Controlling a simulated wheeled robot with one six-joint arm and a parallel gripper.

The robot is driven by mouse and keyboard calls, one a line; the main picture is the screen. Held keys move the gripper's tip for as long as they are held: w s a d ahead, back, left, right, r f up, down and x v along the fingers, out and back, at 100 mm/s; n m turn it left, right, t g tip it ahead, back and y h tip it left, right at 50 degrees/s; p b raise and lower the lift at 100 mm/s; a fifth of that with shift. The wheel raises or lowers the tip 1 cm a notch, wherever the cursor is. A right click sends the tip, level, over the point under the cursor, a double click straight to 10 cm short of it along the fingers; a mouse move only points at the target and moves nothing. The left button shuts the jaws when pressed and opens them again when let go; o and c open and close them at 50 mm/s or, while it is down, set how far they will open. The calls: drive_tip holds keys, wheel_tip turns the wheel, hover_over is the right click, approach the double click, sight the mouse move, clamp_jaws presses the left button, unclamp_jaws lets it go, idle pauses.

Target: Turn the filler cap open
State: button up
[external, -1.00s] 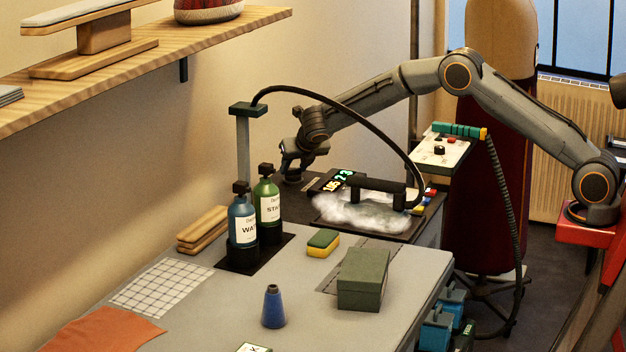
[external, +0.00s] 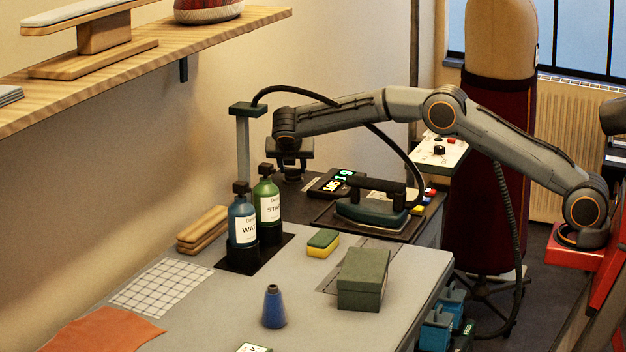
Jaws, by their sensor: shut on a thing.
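The filler cap (external: 293,177) is a small dark knob at the back left of the dark ironing station (external: 385,232). My gripper (external: 291,167) reaches down over it from above and is shut on it. The fingers and wrist hide most of the cap, so I cannot tell how far it is turned.
A dark green iron (external: 372,215) rests on the station beside a lit display (external: 336,183). A blue bottle (external: 242,222) and a green bottle (external: 267,205) stand in front of the gripper. A post (external: 243,145) carries a black hose arching over the station.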

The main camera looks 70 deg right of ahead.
drive_tip(key=o, duration=1.1)
drive_tip(key=shift+c, duration=0.2)
drive_tip(key=shift+r, duration=0.1)
drive_tip(key=v, duration=0.7)
drive_tip(key=shift+a+r+b, duration=0.2)
drive_tip(key=shift+a+b, duration=0.1)
drive_tip(key=shift+b, duration=0.1)
drive_tip(key=shift+s, duration=0.1)
drive_tip(key=shift+c, duration=0.2)
